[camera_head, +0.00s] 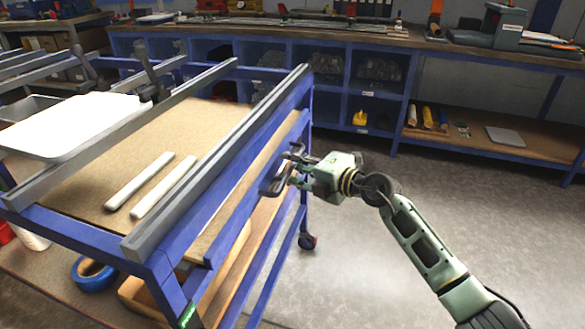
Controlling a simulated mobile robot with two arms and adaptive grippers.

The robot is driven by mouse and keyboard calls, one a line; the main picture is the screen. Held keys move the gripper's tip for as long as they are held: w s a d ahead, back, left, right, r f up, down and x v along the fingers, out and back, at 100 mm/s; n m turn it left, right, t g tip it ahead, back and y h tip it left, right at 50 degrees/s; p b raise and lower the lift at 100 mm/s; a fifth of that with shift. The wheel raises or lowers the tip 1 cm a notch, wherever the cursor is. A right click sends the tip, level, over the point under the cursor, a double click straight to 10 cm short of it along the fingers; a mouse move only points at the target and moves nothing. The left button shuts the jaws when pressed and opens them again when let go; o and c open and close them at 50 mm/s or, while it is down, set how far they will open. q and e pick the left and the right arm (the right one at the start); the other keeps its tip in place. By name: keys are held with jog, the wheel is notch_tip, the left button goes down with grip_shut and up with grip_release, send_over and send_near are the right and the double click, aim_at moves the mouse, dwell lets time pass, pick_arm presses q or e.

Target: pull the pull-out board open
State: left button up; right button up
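The pull-out board (222,217) is a tan wooden panel with a blue front edge, set under the top of a blue cart. A dark handle (272,184) sits on its front, at the side facing the open floor. My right gripper (292,170), pale green with dark fingertips, reaches in from the right and is at this handle. Its fingers overlap the handle in the picture, so I cannot tell whether they are shut on it. My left gripper is not in view.
The cart's top (112,185) carries two pale bars (139,181), grey rails (215,160) and a white tray (70,125). Blue tape (92,274) lies on the lower shelf. A blue workbench (345,75) lines the back. The grey floor (370,270) right of the cart is clear.

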jog(key=shift+w+a, duration=0.15)
grip_shut()
dwell(0.6)
